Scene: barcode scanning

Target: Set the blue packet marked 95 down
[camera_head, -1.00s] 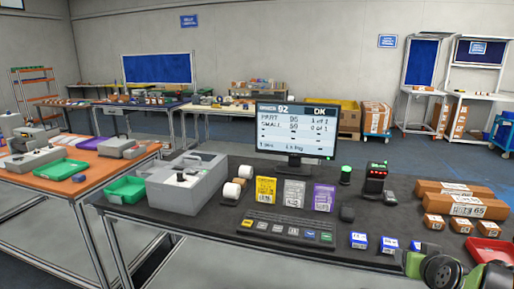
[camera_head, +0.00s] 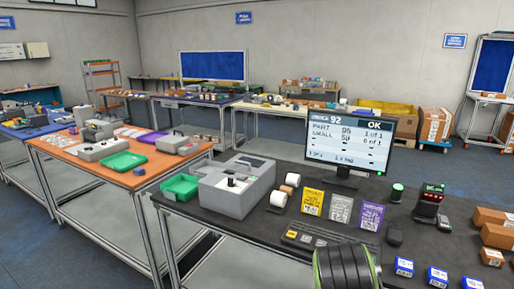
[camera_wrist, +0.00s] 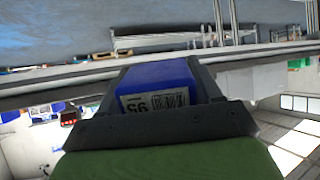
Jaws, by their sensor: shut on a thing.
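My gripper (camera_wrist: 160,82) is shut on a blue packet (camera_wrist: 162,72) in the wrist view. The packet's white label shows a barcode and 95, upside down in the picture. Dark jaws flank the packet, and its lower part is hidden by my gripper's body. In the head view, a green and black part of my arm (camera_head: 345,267) shows at the bottom edge. My gripper and the held packet are out of sight there.
The dark bench (camera_head: 283,222) carries a monitor (camera_head: 348,143) showing OK, a grey machine (camera_head: 238,187), a green tray (camera_head: 180,188), a scanner (camera_head: 428,203) and several blue packets, one at front right (camera_head: 404,266). An orange-topped table (camera_head: 72,153) stands left with another green tray (camera_head: 122,162).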

